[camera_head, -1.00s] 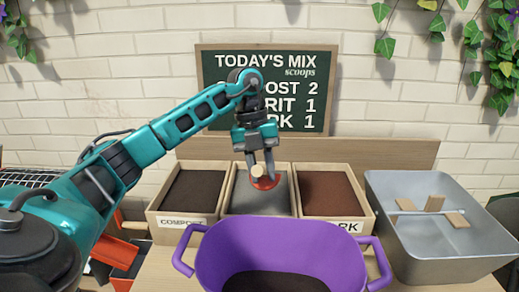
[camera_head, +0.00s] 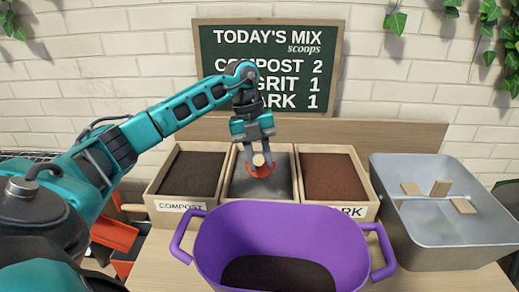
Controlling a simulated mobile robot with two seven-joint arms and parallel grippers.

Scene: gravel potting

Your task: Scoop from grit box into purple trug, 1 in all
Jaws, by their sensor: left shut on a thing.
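My left gripper (camera_head: 259,158) is shut on the handle of a scoop (camera_head: 265,171), whose handle end is pale wood and whose head is orange-red. The scoop is over the grit box (camera_head: 287,150), the middle of three wooden boxes, with grey grit inside. I cannot tell whether the scoop touches the grit or holds any. The purple trug (camera_head: 282,223) stands in front of the boxes and hides the grit box's front. Dark material (camera_head: 280,275) lies on the trug's floor. My right gripper is not in view.
The compost box (camera_head: 188,176) is left of the grit box and the bark box (camera_head: 333,178) right of it. A grey metal tub (camera_head: 434,231) with wooden pieces on a bar stands at the right. A chalkboard (camera_head: 267,68) lists scoops: compost 2, grit 1, bark 1.

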